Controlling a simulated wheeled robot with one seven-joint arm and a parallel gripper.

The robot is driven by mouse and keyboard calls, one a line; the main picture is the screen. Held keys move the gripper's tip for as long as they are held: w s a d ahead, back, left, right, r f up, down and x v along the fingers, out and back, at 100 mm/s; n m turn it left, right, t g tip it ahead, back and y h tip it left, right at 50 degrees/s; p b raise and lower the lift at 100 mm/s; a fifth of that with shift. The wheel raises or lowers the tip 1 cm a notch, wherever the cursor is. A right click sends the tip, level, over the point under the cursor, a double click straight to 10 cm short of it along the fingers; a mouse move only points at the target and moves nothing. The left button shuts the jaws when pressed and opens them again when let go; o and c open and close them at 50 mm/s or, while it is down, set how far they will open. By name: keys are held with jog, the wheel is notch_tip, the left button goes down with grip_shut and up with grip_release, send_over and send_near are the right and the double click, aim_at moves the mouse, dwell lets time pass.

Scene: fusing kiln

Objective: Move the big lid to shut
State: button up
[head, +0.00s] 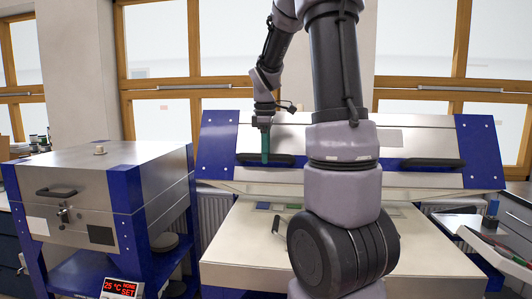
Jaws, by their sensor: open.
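The big lid (222,135) is a wide silver panel with blue ends, standing raised and tilted back behind a pale kiln bed (240,248). It has two black bar handles, a left handle (284,159) and a right handle (432,163). My gripper (265,158) points down at the left handle, with its green fingertips in front of or around the bar. It is open; I cannot tell whether it touches the handle. My arm hides the middle of the lid and part of the bed.
A smaller silver and blue kiln (90,185) with a black front handle stands at left, its top shut. A red-lit display (120,289) sits below it. A side bench (480,235) with tools is at right. Several small coloured pieces lie at the bed's back.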

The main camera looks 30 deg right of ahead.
grip_shut()
dwell(1.4)
